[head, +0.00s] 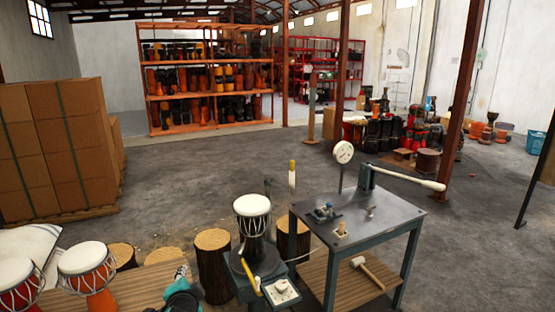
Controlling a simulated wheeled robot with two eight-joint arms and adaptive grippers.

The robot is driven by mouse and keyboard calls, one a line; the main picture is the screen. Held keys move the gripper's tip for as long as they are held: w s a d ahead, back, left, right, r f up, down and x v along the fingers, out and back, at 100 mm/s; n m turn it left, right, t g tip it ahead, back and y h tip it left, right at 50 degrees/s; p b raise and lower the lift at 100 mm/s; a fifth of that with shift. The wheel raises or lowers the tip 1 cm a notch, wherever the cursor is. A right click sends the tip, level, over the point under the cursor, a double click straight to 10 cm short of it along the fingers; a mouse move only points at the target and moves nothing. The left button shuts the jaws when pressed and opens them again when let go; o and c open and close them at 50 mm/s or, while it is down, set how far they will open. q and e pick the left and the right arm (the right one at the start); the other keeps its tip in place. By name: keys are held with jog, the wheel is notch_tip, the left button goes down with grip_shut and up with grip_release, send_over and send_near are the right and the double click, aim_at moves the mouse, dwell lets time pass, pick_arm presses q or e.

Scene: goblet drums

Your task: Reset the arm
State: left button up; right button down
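My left gripper (181,274) shows small at the bottom of the head view, over the wooden surface and left of the drum stand. Its fingers are too small and dark to tell whether they are open or shut. I see nothing clearly held in it. My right gripper is not in view. A goblet drum (252,217) with a white head and dark body stands upright on a dark round stand (256,264), apart from my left gripper.
Two red-and-white drums (87,262) (17,277) stand at the lower left. Log stumps (213,265) stand behind my gripper. A metal workbench (375,218) with a lever is at right, a mallet (367,271) on its lower shelf. Stacked boxes (60,145) stand left. The mid-floor is clear.

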pick_arm(q)
jog(key=s+d+f+n+g+h, duration=0.1)
jog(key=s+d+f+n+g, duration=0.1)
jog(key=s, duration=0.5)
jog(key=s+d+f+n+g+h, duration=0.1)
jog(key=s+d+f+n, duration=0.1)
jog(key=s, duration=0.6)
jog(key=s+d+f+n+g+h, duration=0.1)
jog(key=s+f+n, duration=0.3)
jog(key=s, duration=0.4)
jog(key=shift+s+d+f+n+g+h, duration=0.15)
jog(key=shift+d+n+g+h, duration=0.15)
jog(key=shift+d+n+g, duration=0.45)
